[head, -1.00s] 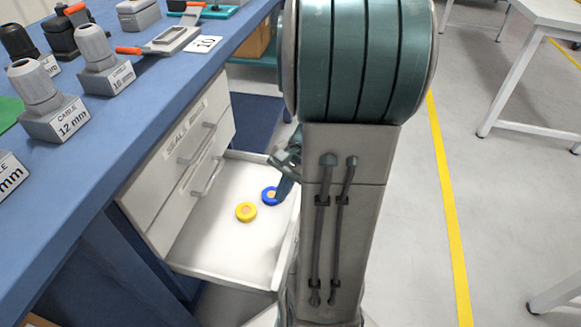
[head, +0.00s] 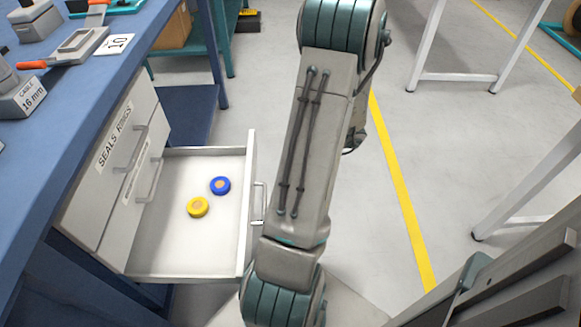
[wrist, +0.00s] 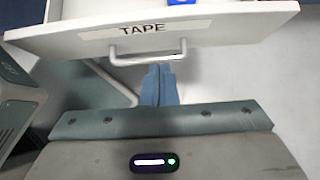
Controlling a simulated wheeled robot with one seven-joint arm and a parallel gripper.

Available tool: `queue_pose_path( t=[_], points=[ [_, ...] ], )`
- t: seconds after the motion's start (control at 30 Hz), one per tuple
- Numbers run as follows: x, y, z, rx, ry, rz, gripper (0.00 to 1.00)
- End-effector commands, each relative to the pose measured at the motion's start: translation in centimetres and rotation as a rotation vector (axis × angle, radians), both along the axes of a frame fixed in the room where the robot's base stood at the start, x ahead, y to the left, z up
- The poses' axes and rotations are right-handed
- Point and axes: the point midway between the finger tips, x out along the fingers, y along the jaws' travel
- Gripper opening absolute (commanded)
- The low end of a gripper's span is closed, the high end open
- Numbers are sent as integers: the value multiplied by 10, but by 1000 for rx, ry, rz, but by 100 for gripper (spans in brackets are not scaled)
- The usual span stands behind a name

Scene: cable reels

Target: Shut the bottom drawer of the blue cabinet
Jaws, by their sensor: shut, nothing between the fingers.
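The bottom drawer (head: 165,243) stands well open, with its white tray pulled out to the right from under the blue bench. Its front, labelled TAPE, also shows in the wrist view (wrist: 230,29). A grey bar handle (wrist: 130,62) is on that front, and it shows edge-on in the head view (head: 263,203). My gripper (wrist: 158,72) is shut and empty, with its blue fingertips at the handle's lower edge in the wrist view. I cannot tell whether they touch it. In the head view my arm hides the gripper.
A blue ring (head: 220,185) and a yellow ring (head: 198,207) lie in the drawer. Closed drawers, the top one labelled SEALS RINGS (head: 120,130), are above it. Cable tools stand on the blue bench top (head: 60,125). Floor is clear right of my arm, up to white table legs.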

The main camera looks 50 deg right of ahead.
Motion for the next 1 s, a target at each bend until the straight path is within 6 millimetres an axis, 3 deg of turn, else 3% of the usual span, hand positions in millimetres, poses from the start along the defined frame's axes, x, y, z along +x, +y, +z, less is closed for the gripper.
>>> queue_pose_path(
  t=[0.03,0.27,0.53,1.0],
  points=[
    [6,6,-13,2,1,4,0],
    [33,29,-44,1,-1,4,0],
    [57,49,-39,-2,1,4,0],
    [60,52,-38,-1,0,2,0]
  ],
)
